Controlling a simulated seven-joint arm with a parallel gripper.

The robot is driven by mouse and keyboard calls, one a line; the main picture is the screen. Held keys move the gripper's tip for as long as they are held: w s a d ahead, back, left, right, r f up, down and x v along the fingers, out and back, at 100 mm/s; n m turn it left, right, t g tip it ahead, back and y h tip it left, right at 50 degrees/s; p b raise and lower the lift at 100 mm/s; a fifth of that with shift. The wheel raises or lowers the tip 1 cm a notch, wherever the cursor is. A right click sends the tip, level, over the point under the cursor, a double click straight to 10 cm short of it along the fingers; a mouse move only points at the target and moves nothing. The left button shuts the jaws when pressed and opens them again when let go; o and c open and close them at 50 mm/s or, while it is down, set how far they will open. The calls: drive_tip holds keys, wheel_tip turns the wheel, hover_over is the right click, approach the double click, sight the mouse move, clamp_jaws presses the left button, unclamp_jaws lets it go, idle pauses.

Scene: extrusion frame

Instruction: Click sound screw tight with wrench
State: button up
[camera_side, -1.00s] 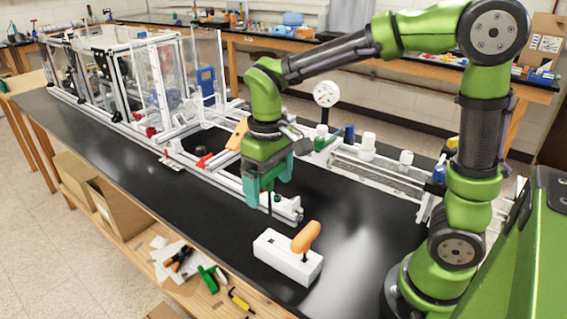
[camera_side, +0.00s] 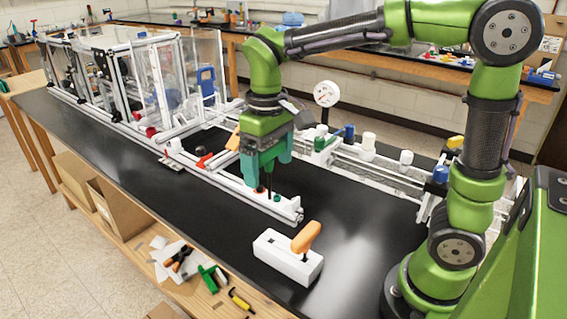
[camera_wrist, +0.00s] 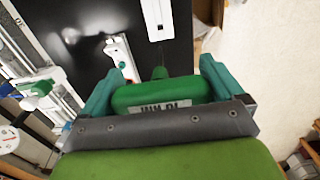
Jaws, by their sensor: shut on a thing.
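My gripper (camera_side: 266,160) is shut on a green-handled tool with a dark shaft pointing down. In the wrist view, the green handle (camera_wrist: 160,92) lies between the teal fingers; its lettering is not readable. In the side view, the shaft (camera_side: 269,186) hangs over the near end of a white extrusion frame (camera_side: 225,180). A green screw head (camera_side: 277,198) sits on that end, just right of the shaft, and an orange-red spot (camera_side: 259,188) shows left of it. The green screw head also shows in the wrist view (camera_wrist: 121,64). I cannot tell whether the tip touches the frame.
A white block (camera_side: 288,258) with an orange-handled tool (camera_side: 306,237) upright in it stands in front of the frame's end. A dial gauge (camera_side: 326,94) and a rail (camera_side: 375,175) stand behind. The black tabletop (camera_side: 190,215) is clear at the front left.

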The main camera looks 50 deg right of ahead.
drive_tip(key=w+d+f+n, duration=0.5)
drive_tip(key=w+d+n, duration=0.2)
drive_tip(key=d, duration=0.5)
drive_tip(key=shift+w+n, duration=0.25)
drive_tip(key=shift+n, duration=0.25)
drive_tip(key=shift+f, duration=0.1)
drive_tip(key=shift+f, duration=2.75)
drive_tip(key=shift+f, duration=0.65)
